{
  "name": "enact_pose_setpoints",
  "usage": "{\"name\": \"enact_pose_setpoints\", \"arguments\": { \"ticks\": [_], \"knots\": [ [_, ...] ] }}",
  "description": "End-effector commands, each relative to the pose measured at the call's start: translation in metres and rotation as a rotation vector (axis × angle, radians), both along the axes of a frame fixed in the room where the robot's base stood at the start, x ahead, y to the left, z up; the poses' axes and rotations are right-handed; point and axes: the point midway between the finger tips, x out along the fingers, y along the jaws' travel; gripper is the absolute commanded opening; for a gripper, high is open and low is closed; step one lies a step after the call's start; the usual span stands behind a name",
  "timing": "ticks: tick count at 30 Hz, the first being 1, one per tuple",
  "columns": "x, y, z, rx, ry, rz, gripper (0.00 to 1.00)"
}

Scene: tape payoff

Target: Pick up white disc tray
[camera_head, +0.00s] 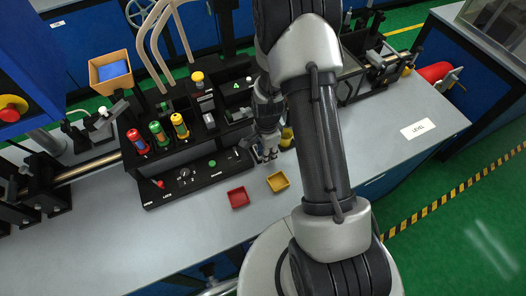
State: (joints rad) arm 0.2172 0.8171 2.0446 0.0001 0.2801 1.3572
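No white disc tray can be made out with certainty. A flat white rectangular label (418,129) with small dark lettering lies on the right part of the grey table. My gripper (268,154) points down over the table beside the right end of the black panel, behind the red and yellow trays. Its fingers are small and dark here, and their opening is unclear. My arm hides part of the table's middle and back.
A red square tray (238,198) and a yellow one (278,182) stand in front. A black rack holds red (137,141), green (158,133) and yellow (179,126) pieces. An orange bin (110,73) stands back left. The table's front (110,240) is clear.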

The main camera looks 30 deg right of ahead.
Motion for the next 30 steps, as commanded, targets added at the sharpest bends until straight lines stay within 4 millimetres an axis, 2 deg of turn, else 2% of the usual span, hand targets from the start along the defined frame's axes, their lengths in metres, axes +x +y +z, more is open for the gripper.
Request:
{"name": "enact_pose_setpoints", "arguments": {
  "ticks": [4, 15, 30],
  "knots": [
    [0.0003, -0.0002, 0.0013, 0.000, -0.001, 0.000, 0.25],
    [0.0000, -0.0002, 0.0015, 0.000, 0.000, 0.000, 0.01],
    [0.0002, -0.0002, 0.0025, 0.000, -0.001, 0.000, 0.00]
  ]
}}
